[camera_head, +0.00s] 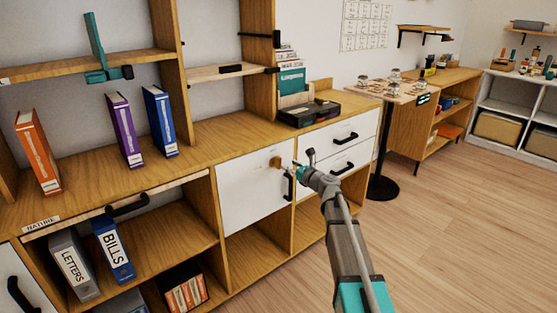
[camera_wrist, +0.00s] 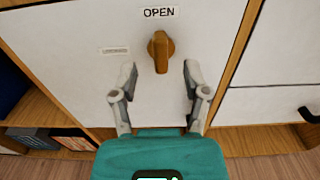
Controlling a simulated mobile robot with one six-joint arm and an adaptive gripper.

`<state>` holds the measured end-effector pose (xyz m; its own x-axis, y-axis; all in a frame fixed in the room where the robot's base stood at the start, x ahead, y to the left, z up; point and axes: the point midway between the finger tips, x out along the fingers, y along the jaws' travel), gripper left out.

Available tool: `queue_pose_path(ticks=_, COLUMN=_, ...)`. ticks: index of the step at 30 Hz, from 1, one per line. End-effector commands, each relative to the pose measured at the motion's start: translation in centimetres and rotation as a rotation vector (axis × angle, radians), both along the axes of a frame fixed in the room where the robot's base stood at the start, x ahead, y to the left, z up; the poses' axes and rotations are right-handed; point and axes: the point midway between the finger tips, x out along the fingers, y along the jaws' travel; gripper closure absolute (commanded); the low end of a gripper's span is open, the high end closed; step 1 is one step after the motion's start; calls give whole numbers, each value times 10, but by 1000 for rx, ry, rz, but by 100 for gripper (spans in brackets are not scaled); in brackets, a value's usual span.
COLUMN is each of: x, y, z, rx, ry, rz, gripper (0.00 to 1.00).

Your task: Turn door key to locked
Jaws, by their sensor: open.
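The door key (camera_wrist: 159,52) is a golden-brown knob on a white cabinet door (camera_wrist: 60,50). In the wrist view its long side stands upright, below a label reading "OPEN" (camera_wrist: 159,12). A second, fainter label (camera_wrist: 114,50) is left of the key and its text is hard to read. In the head view the key (camera_head: 276,162) is near the door's upper right, above a black handle (camera_head: 288,186). My gripper (camera_wrist: 159,75) is open and empty, its fingertips either side of the key's lower end in the picture. Whether they touch it is unclear. In the head view my gripper (camera_head: 300,170) is beside the key.
White drawers with black handles (camera_head: 345,139) are right of the door. Open cubbies (camera_head: 255,245) lie below it. A black tray (camera_head: 310,113) sits on the wooden top above. A small round-based table (camera_head: 383,188) stands to the right; the floor in front is clear.

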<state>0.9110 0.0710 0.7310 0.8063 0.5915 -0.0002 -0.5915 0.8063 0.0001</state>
Motion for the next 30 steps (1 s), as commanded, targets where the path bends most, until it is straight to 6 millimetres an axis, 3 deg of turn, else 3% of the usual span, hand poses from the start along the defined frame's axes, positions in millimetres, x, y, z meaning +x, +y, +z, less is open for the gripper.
queue_pose_path(ticks=3, x=18, y=12, z=0, rx=0, ry=0, rz=1, gripper=40)
queue_pose_path(ticks=12, x=48, y=34, z=0, rx=0, ry=0, rz=0, gripper=40)
queue_pose_path(ticks=28, x=56, y=41, z=0, rx=0, ry=0, rz=-1, gripper=40)
queue_pose_path(ticks=30, x=56, y=41, z=0, rx=0, ry=0, rz=-1, gripper=51)
